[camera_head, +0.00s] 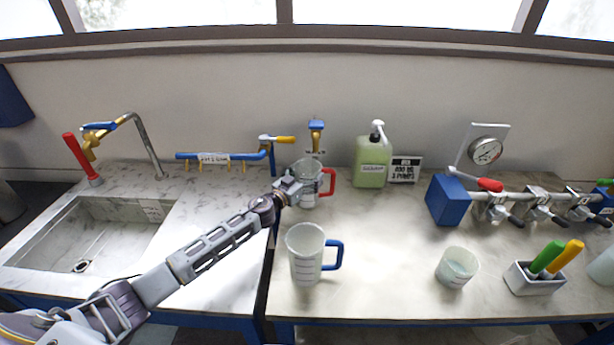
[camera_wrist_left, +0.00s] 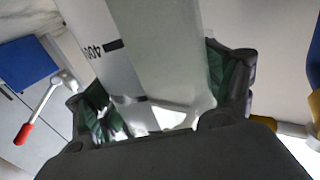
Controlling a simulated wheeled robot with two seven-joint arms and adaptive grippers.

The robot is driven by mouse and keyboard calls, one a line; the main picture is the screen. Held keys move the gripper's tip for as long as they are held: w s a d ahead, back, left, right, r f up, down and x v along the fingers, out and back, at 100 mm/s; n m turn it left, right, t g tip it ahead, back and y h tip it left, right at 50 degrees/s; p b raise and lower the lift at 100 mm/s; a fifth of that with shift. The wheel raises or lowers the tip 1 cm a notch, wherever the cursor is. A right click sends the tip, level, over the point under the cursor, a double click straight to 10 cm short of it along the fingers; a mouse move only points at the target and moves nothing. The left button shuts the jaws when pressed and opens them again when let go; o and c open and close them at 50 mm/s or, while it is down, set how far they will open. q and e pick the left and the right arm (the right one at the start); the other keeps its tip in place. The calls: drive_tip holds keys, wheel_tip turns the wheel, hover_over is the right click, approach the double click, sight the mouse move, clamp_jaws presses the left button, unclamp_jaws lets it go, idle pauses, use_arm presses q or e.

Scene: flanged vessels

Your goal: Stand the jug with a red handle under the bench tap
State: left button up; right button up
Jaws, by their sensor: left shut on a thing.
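The clear jug with a red handle (camera_head: 307,186) is upright at the back of the bench, its red handle to the right. The bench tap (camera_head: 317,134), brass with a blue top, is just behind and above it. My left gripper (camera_head: 291,186) is shut on the jug's left side. In the left wrist view the jug's pale wall (camera_wrist_left: 160,45), with measuring marks, fills the space between my left fingers (camera_wrist_left: 165,98). I cannot tell whether the jug's base touches the bench. My right gripper is not in view.
A clear jug with a blue handle (camera_head: 305,256) stands nearer the front. A green soap bottle (camera_head: 370,165) stands right of the tap. A sink (camera_head: 90,240) is at left.

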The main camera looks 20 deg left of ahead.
sight(300, 182)
use_arm(q)
drive_tip(key=shift+f, duration=0.1)
drive_tip(key=o, duration=1)
drive_tip(key=shift+v, duration=2.05)
drive_tip(key=shift+b+v, duration=0.65)
drive_tip(key=shift+v, duration=3.3)
